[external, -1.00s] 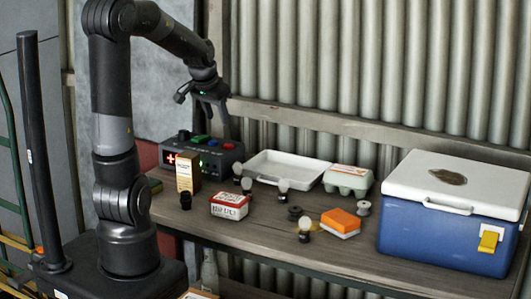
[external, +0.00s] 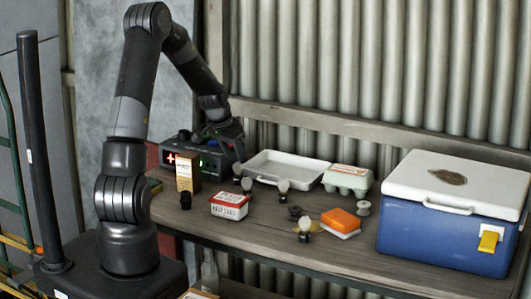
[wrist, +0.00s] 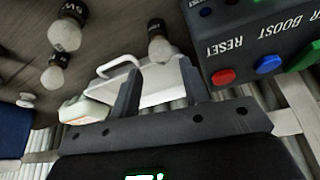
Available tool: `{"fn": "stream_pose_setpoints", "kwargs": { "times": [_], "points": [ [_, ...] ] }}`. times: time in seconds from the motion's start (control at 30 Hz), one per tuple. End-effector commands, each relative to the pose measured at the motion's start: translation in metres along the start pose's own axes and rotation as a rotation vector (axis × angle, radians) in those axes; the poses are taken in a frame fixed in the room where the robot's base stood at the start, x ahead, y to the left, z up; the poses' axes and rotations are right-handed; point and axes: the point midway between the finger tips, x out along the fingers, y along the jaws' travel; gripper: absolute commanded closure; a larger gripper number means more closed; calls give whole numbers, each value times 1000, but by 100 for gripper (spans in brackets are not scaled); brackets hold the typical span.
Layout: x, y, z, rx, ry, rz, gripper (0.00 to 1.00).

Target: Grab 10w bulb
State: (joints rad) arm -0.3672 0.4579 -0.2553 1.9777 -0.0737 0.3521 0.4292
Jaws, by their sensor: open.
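Several small bulbs with dark bases stand on the wooden bench. The wrist view shows a bulb (wrist: 158,45) just beyond my fingertips, another bulb (wrist: 54,73) to the left, and a marked bulb (wrist: 68,25) at the upper left. Its upside-down marking may read 9W.
The control box (external: 205,158) with coloured buttons stands close to my gripper. The white tray (external: 262,176), egg carton (external: 347,181), red-white box (external: 229,205), brown box (external: 187,172), orange sponge (external: 341,219) and blue cooler (external: 440,235) occupy the bench. The front right strip is bare.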

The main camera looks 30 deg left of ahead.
Motion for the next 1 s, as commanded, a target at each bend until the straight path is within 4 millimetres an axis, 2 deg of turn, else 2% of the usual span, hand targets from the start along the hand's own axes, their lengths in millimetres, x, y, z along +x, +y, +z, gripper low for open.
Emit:
{"fn": "stream_pose_setpoints", "kwargs": {
  "times": [0.1,0.33,0.63,0.97,1.0],
  "points": [
    [15,0,0,0,-1,1,59],
    [29,0,2,0,0,0,59],
    [68,-1,6,0,-1,0,59],
    [73,-1,6,0,1,-1,59],
    [73,-1,6,0,1,-1,62]
  ]
}}
